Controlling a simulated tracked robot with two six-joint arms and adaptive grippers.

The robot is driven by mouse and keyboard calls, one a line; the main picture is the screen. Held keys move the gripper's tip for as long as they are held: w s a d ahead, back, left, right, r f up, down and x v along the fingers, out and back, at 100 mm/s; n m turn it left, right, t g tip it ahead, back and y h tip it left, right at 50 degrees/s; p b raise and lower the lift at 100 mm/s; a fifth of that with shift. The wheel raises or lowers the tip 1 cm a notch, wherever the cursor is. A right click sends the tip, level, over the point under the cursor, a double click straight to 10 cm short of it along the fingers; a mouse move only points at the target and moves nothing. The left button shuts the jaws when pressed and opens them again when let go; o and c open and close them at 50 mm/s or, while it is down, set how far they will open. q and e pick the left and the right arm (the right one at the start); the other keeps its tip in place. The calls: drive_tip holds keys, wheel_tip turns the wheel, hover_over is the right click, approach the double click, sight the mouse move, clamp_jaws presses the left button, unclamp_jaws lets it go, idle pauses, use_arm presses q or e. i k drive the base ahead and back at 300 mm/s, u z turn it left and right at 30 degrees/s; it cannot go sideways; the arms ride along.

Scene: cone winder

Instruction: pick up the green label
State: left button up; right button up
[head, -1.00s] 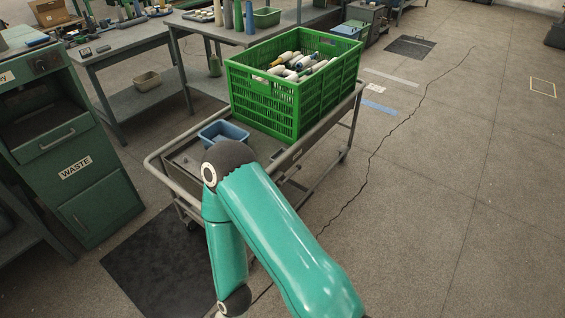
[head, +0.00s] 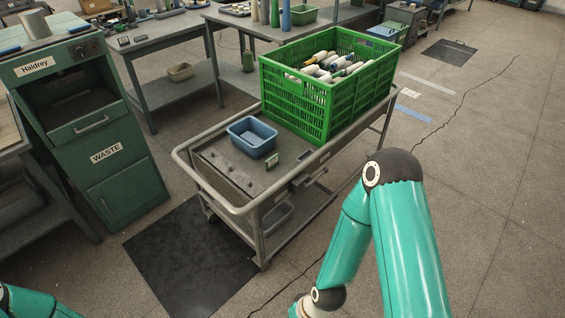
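A small green and pale piece (head: 271,161) stands on the trolley deck just right of the blue bin. It may be the green label, but it is too small to tell. My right arm comes up from the bottom right, in front of the trolley, and bends down to its wrist at the bottom edge. The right gripper is out of the picture. Only a piece of my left arm shows in the bottom left corner, and its gripper is out of view.
The grey trolley (head: 222,208) carries a blue bin (head: 252,137) and a green crate (head: 297,107) of yarn cones. A small dark piece (head: 306,155) lies by the crate. A green waste cabinet (head: 127,186) stands left. A dark mat (head: 185,262) lies before the trolley.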

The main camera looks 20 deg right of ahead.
sight(273, 161)
drive_tip(key=i, duration=0.9)
